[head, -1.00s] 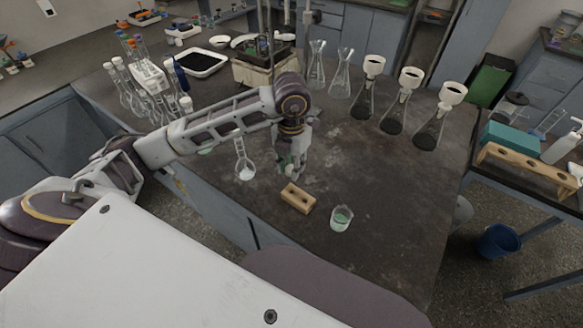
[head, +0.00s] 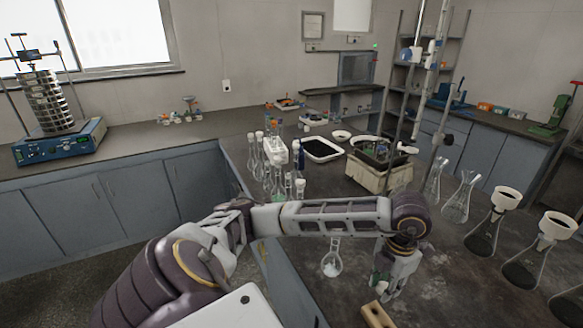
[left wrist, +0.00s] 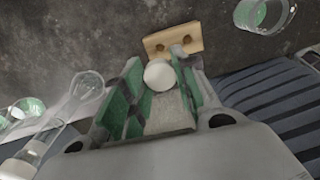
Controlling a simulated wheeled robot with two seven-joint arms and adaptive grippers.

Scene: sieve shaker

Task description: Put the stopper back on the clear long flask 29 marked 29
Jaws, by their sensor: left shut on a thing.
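My left gripper (head: 384,284) is low over the dark bench in the head view. In the left wrist view its green-padded fingers (left wrist: 158,88) are shut on a round white stopper (left wrist: 159,74). A clear long-necked flask (head: 331,264) with white matter in its bulb stands left of the gripper, apart from it. Its upper neck is hidden behind my left arm. Its marking is too small to read. Several similar flasks with white stoppers (head: 270,163) stand further back on the left. My right gripper is not in view.
A wooden block (head: 376,314) with holes lies just in front of the gripper; it also shows in the left wrist view (left wrist: 172,40), near a glass beaker (left wrist: 264,13). Funnel-topped flasks (head: 484,238) stand to the right. A white tray (head: 322,149) is at the back.

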